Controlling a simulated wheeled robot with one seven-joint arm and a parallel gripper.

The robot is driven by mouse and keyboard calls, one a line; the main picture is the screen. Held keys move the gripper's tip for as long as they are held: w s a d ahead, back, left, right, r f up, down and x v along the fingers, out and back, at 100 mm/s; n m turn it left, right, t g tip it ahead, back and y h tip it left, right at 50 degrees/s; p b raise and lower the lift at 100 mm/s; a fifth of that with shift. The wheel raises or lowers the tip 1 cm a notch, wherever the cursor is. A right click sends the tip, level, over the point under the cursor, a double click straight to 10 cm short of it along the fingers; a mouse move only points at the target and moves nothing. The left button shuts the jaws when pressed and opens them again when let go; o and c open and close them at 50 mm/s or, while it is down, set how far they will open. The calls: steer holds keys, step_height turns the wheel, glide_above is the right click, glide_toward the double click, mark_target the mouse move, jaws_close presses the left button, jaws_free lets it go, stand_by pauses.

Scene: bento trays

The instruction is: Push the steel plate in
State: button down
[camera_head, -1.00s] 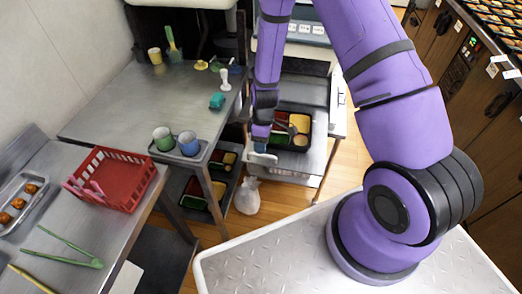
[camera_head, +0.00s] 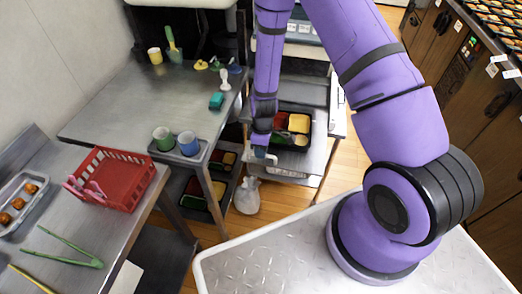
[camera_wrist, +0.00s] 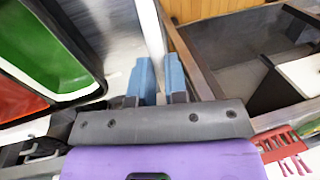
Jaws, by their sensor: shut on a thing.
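The steel plate (camera_head: 318,152) sticks out at the front of the metal stand beyond the work table, with a black tray of red, yellow and green compartments (camera_head: 302,148) on it. In the wrist view, the plate (camera_wrist: 118,42) shows as a shiny surface with a pale raised edge, beside part of the tray (camera_wrist: 92,84). My gripper (camera_head: 263,156) is low at the plate's near left side. In the wrist view, the blue fingers of my gripper (camera_wrist: 158,78) stand on either side of the pale edge and are shut on it. The exact contact is partly hidden.
A steel table (camera_head: 125,110) with cups stands to the left. A white bag (camera_head: 247,197) sits on the floor below. A red basket (camera_head: 112,180) is at the near left.

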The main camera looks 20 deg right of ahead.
steer(key=shift+w, duration=0.1)
steer(key=w+d, duration=0.3)
steer(key=w, duration=0.1)
steer(key=w+d, duration=0.3)
steer(key=w, duration=0.2)
steer(key=w+d, duration=0.4)
steer(key=shift+w, duration=0.3)
steer(key=c, duration=1.1)
jaws_free()
steer(key=shift+c, duration=0.2)
steer(key=shift+r, duration=0.25)
steer(key=r, duration=0.1)
steer(key=s+r, duration=0.1)
steer(key=r, duration=0.1)
steer(key=shift+r, duration=0.1)
steer(key=s+a+r, duration=0.1)
steer(key=s+a, duration=0.1)
steer(key=s, duration=1.3)
steer(key=shift+r, duration=0.15)
